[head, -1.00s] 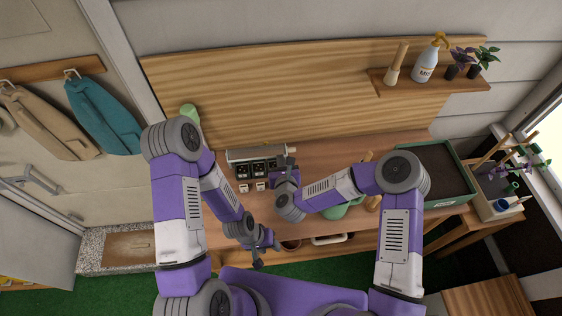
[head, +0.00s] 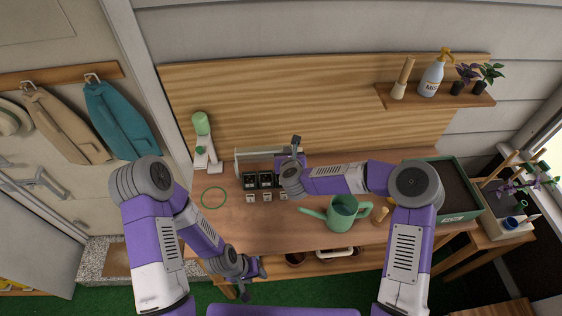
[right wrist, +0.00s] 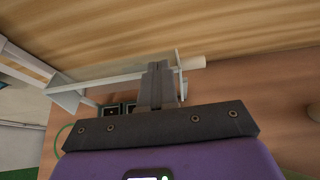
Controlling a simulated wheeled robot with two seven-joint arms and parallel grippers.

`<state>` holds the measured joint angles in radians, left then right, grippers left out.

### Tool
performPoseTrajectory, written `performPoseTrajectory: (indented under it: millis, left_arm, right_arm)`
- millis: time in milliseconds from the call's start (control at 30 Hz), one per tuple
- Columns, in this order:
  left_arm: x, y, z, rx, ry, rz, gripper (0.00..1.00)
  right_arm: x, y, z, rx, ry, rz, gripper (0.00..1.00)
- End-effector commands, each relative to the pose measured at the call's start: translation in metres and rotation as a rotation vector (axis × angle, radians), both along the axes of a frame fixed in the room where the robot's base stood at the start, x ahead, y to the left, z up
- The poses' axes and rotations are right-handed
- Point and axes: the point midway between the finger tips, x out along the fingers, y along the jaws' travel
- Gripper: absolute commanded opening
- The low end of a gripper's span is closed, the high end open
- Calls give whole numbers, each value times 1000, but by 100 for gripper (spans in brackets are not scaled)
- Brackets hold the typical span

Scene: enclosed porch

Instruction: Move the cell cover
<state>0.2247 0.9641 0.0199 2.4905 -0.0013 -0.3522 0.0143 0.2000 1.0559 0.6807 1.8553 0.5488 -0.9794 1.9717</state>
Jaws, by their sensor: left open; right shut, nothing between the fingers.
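A pale, hinged-looking cover (head: 254,154) stands along the back of a row of dark square cells (head: 265,179) on the wooden bench. In the right wrist view the cover (right wrist: 104,82) is a thin, see-through panel, with a pale rod (right wrist: 192,63) at its right end. My right gripper (head: 296,144) is shut and empty at the right end of the cover, and hides part of it. Its closed fingers (right wrist: 158,72) overlap the panel in the right wrist view; I cannot tell whether they touch it. My left gripper (head: 254,280) is open and empty, low before the bench's front edge.
A green watering can (head: 343,214) stands right of the cells, below my right forearm. A green ring (head: 214,197) lies left of them. A green-topped white device (head: 202,140) stands at the back left. A green-rimmed tray (head: 462,217) is at the right.

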Motion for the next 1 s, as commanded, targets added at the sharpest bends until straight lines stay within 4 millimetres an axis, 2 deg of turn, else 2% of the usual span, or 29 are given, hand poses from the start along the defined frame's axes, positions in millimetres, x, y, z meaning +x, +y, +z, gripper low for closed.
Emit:
performPoseTrajectory:
  millis: [33, 300, 1000]
  left_arm:
    - [0, 0, -6, 0, 0, 0, 44]
    - [0, 0, -16, 0, 1, 0, 44]
    - [0, 0, -18, 0, 1, 0, 44]
  right_arm:
    - [4, -1, -2, 0, -1, -3, 0]
    - [14, 4, 4, 0, -3, 2, 0]
    - [16, 4, 12, 0, -12, 3, 0]
